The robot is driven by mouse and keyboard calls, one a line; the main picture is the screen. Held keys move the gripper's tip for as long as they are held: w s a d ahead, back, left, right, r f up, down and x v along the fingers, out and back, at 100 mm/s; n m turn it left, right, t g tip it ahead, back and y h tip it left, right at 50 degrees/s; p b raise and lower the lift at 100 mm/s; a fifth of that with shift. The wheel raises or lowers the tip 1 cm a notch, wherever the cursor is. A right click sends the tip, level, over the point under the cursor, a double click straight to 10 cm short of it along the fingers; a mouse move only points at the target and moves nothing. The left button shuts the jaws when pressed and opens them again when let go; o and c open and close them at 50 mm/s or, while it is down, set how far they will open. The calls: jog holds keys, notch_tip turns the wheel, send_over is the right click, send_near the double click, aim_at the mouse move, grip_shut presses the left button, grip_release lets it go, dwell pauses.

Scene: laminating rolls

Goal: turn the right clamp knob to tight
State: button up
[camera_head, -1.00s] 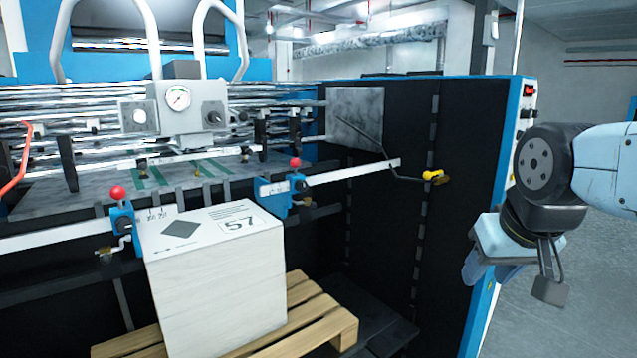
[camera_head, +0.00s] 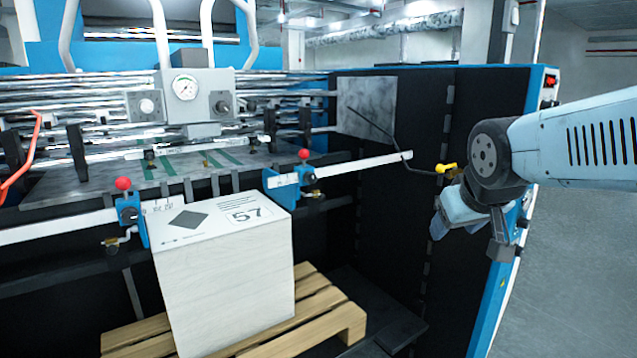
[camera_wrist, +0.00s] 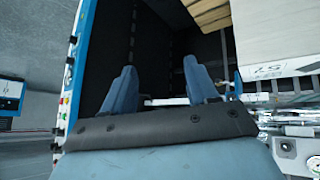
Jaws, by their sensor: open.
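The right clamp is a blue block (camera_head: 290,181) on the white ruled bar, with a red ball (camera_head: 304,154) on top and a small brass-coloured part (camera_head: 313,194) below. Which of these is the clamp knob, I cannot tell. My gripper (camera_head: 440,222) is right of the clamp and well apart from it, in front of the dark side panel. In the wrist view its two blue fingers (camera_wrist: 160,85) are spread with nothing between them. The left clamp (camera_head: 130,215) also carries a red ball.
A white stack marked 57 (camera_head: 225,280) stands on a wooden pallet (camera_head: 335,318) below the clamps. A bent rod with a yellow end (camera_head: 446,168) juts out close to my arm. A gauge box (camera_head: 185,95) sits above the bar. Open floor (camera_head: 580,260) lies at right.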

jog(key=w+a+n+t, duration=0.1)
jog(key=w+n+t, duration=0.2)
jog(key=w, duration=0.8)
jog(key=n+t+y, duration=0.3)
jog(key=n+y, duration=0.9)
send_near(314, 180)
jog(key=x, duration=0.8)
jog(key=shift+w+a, duration=0.25)
jog(key=shift+w, duration=0.05)
jog(key=c, duration=1)
jog(key=shift+d, duration=0.1)
jog(key=shift+c, duration=0.3)
